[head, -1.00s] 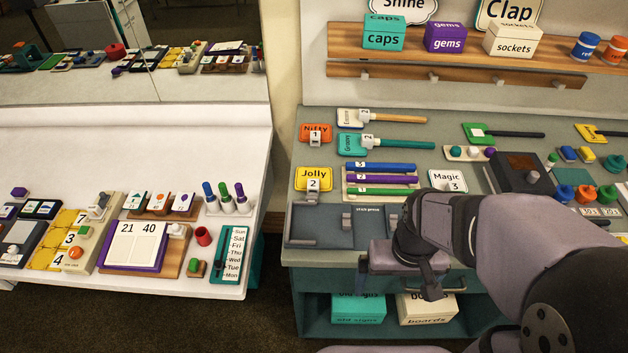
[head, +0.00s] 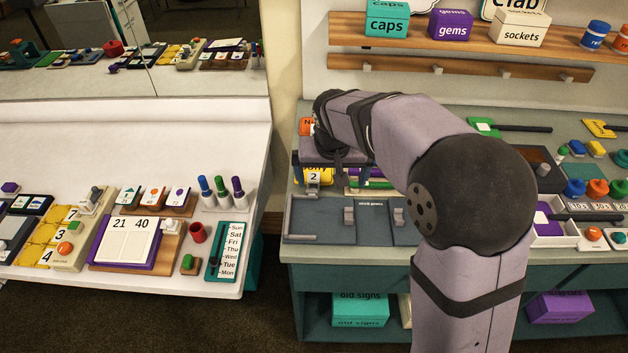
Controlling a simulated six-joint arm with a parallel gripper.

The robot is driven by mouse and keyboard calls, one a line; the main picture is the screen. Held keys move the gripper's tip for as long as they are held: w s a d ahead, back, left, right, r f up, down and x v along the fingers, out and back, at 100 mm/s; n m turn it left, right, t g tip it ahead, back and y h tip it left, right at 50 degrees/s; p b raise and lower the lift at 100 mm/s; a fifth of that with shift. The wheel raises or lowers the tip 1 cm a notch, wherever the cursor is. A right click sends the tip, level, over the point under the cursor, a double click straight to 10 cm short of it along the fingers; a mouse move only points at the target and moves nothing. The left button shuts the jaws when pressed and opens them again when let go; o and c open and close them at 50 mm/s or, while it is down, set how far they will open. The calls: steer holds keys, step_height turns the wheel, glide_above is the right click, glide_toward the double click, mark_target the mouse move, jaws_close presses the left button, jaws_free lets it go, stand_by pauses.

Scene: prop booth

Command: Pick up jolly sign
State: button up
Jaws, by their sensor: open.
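The jolly sign (head: 325,178) is a small yellow sign with a white "2" tag, on the grey-green counter at the front left. Its upper part and most of its lettering are hidden behind my gripper. My gripper (head: 331,175) is open and points down over the sign.
A dark grey tray (head: 330,228) with upright clips lies just in front of the sign. A white table (head: 255,190) stands left across a gap.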

steer(key=t, duration=0.1)
glide_toward(314, 175)
step_height(314, 175, down, 2)
steer(key=shift+w+p+x, duration=0.15)
steer(key=shift+p+x, duration=0.3)
steer(key=shift+x, duration=1.55)
steer(key=shift+w+p+x, duration=0.2)
steer(key=shift+p+x, duration=0.25)
steer(key=shift+x, duration=1.55)
steer(key=shift+r, duration=0.2)
steer(key=c, duration=1)
